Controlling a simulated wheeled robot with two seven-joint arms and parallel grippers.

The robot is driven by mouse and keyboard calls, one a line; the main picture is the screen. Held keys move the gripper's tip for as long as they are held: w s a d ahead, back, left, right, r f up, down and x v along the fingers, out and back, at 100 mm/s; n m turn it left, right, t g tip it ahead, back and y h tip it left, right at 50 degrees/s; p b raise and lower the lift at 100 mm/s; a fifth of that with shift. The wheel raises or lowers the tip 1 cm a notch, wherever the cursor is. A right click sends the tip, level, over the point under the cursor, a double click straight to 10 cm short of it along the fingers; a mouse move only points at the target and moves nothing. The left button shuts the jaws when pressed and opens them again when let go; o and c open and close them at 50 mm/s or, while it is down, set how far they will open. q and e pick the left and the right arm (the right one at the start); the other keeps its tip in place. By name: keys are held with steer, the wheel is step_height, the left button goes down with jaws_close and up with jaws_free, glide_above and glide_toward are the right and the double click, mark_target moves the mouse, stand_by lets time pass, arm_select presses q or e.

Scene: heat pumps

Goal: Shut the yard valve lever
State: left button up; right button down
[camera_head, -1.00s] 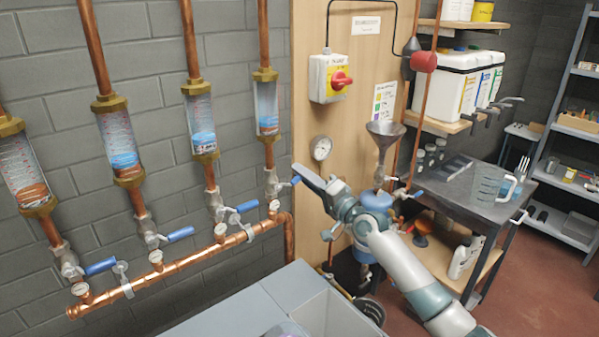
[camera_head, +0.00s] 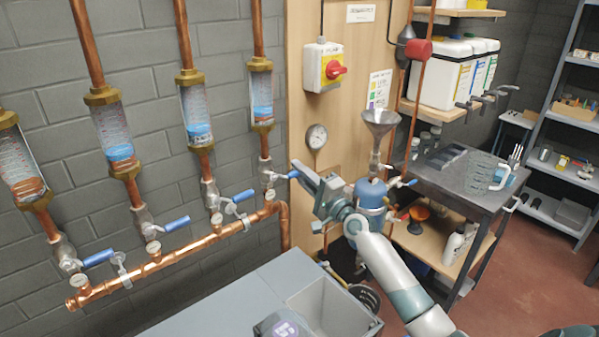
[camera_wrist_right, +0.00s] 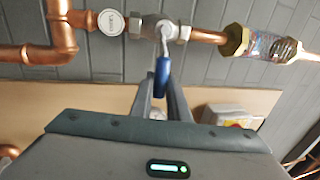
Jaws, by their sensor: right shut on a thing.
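A row of valves with blue levers sits under sight tubes on the copper manifold (camera_head: 180,248). The rightmost blue lever (camera_head: 294,174) is by my right gripper (camera_head: 295,167) at the wooden panel's left edge. In the right wrist view, this blue lever (camera_wrist_right: 162,76) lies between the two fingers of my right gripper (camera_wrist_right: 161,88), which are shut on it. It sticks out from its valve body (camera_wrist_right: 160,28) across the pipe run. The labels are too small to read, so I cannot tell which valve is the yard one. My left gripper is not in view.
A red rotary switch (camera_head: 336,70) and a gauge (camera_head: 317,136) are on the panel. A blue vessel with a funnel (camera_head: 380,122) stands behind my right arm. A grey bin (camera_head: 325,308) is below. A dark table (camera_head: 465,180) stands at right.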

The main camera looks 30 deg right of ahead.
steer(key=c, duration=1.7)
jaws_free()
steer(key=shift+d+f, duration=0.1)
steer(key=b+v, duration=0.4)
steer(key=v, duration=1.3)
steer(key=shift+s+f, duration=0.1)
steer(key=shift+s, duration=0.1)
